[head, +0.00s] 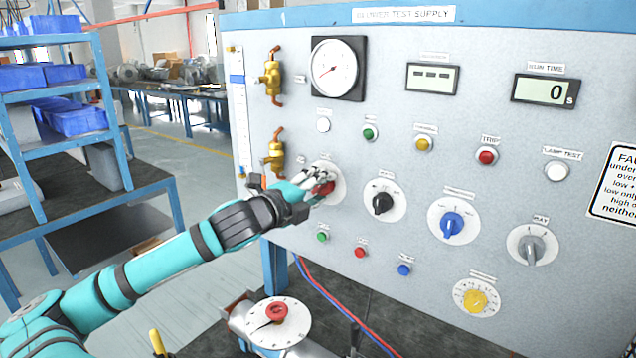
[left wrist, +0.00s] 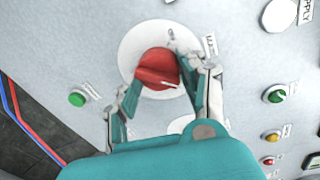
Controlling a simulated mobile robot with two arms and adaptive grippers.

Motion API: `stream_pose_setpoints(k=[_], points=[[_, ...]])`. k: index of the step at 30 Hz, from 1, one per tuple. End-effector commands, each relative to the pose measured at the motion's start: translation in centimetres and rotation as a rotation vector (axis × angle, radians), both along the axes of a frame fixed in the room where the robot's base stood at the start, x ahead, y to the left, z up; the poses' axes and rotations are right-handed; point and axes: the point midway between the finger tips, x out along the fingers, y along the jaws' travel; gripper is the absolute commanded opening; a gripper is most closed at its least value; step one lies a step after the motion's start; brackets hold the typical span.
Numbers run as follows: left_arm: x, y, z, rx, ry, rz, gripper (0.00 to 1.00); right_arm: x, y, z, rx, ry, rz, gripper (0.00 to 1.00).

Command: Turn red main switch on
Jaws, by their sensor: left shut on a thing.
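The red main switch (head: 326,187) is a red rotary knob on a round white plate at the left of the grey panel (head: 400,130). In the left wrist view the red knob (left wrist: 157,69) sits between the two fingers of my left gripper (left wrist: 160,85). My left gripper (head: 318,185) is shut on the knob in the head view, with its fingers covering part of it. The knob's pointer direction is hard to tell behind the fingers. My right gripper is not in view.
Black (head: 383,201), blue (head: 452,224) and grey (head: 532,246) knobs sit to the right. Green (head: 323,237), red (head: 360,252) and blue (head: 404,270) buttons sit below. A brass valve (head: 276,157) is close to the left. The run-time display (head: 545,91) reads 0.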

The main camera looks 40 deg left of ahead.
Motion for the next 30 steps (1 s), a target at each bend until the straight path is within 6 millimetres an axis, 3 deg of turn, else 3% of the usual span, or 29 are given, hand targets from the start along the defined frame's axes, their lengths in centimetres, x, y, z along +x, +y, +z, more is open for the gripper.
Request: stream_pose_setpoints(k=[22, 23, 27, 30], points=[[0.0, -0.1, -0.28, 0.084, 0.014, -0.002, 0.11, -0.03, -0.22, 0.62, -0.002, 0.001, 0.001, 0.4], [0.0, -0.1, -0.28, 0.083, 0.014, -0.002, 0.46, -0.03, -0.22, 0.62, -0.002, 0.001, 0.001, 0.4], [0.0, -0.08, -0.22, 0.083, 0.013, -0.001, 0.64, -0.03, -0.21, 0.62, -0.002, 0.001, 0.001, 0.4], [-0.01, -0.07, -0.17, 0.083, 0.012, -0.001, 0.67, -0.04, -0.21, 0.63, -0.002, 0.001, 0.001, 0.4]])
